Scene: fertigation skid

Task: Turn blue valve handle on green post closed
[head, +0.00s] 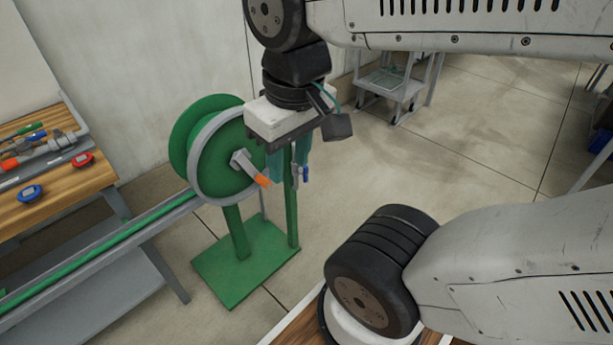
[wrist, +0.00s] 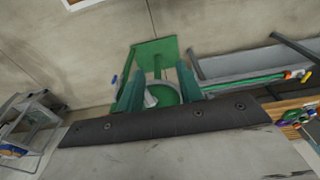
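The blue valve handle (head: 305,174) hangs down beside a small grey valve body (head: 295,174) near the top of the slim green post (head: 291,215). In the wrist view the blue handle (wrist: 114,79) is a small spot left of my fingers. My gripper (head: 289,163) points down in front of the post top and partly hides it. In the wrist view the teal fingers of my gripper (wrist: 159,82) stand apart with nothing held between them. The handle lies outside the fingers; I cannot tell the exact depth gap.
A green hose reel (head: 190,135) with an orange-tipped crank (head: 262,181) stands close left, on a green base plate (head: 235,262). A wooden workbench (head: 60,190) with tools is at left. A grey cart (head: 395,82) stands behind. Floor right of the post is clear.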

